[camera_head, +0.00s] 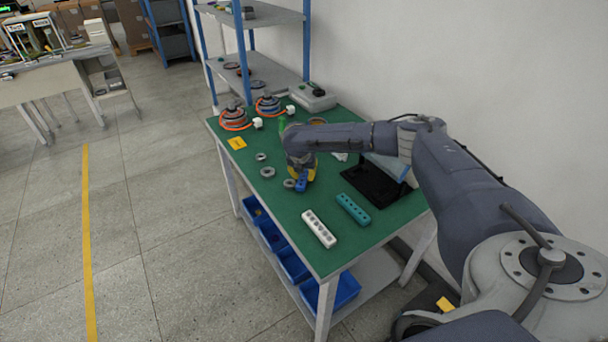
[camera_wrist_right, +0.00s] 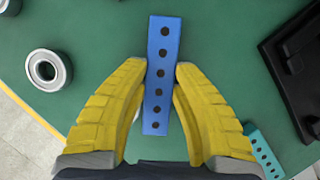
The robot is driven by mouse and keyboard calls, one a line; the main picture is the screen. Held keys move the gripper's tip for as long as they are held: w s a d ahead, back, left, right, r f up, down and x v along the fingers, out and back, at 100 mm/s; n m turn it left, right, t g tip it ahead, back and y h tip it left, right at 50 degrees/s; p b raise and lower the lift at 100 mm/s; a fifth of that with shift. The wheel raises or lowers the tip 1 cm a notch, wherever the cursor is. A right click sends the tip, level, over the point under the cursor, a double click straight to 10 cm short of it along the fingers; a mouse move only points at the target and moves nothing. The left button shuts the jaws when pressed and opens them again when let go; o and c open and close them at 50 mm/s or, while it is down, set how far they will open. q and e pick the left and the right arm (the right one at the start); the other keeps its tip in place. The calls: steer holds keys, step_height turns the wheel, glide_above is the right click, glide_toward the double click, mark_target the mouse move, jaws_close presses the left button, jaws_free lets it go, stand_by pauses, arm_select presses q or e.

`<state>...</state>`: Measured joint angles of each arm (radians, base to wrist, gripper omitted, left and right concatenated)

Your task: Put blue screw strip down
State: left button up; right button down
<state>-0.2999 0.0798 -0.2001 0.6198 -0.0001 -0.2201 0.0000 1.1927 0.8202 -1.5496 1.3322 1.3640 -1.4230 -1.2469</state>
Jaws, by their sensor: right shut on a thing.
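The blue screw strip (camera_wrist_right: 161,75) is a flat bar with a row of dark holes. In the right wrist view it lies lengthwise between the two yellow fingers of my right gripper (camera_wrist_right: 161,75), which is shut on it. In the head view the strip (camera_head: 301,185) shows at the fingertips of my right gripper (camera_head: 303,178), low over the green table (camera_head: 290,230). I cannot tell whether it touches the tabletop. My left gripper is not in view.
A white strip (camera_head: 319,229) and a teal strip (camera_head: 353,209) lie near the front of the table. Metal rings (camera_head: 267,171) lie left of my right gripper. A black tray (camera_head: 372,187) is to its right. Wheel motors with orange cables (camera_head: 235,117) stand at the back.

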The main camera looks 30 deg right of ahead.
steer(key=shift+f, duration=0.3)
steer(key=c, duration=1.1)
jaws_free()
steer(key=shift+c, duration=0.2)
steer(key=v, duration=1.1)
steer(key=shift+r, duration=0.4)
steer(key=shift+s+a+r, duration=0.1)
steer(key=shift+r, duration=0.15)
steer(key=shift+c, duration=1.3)
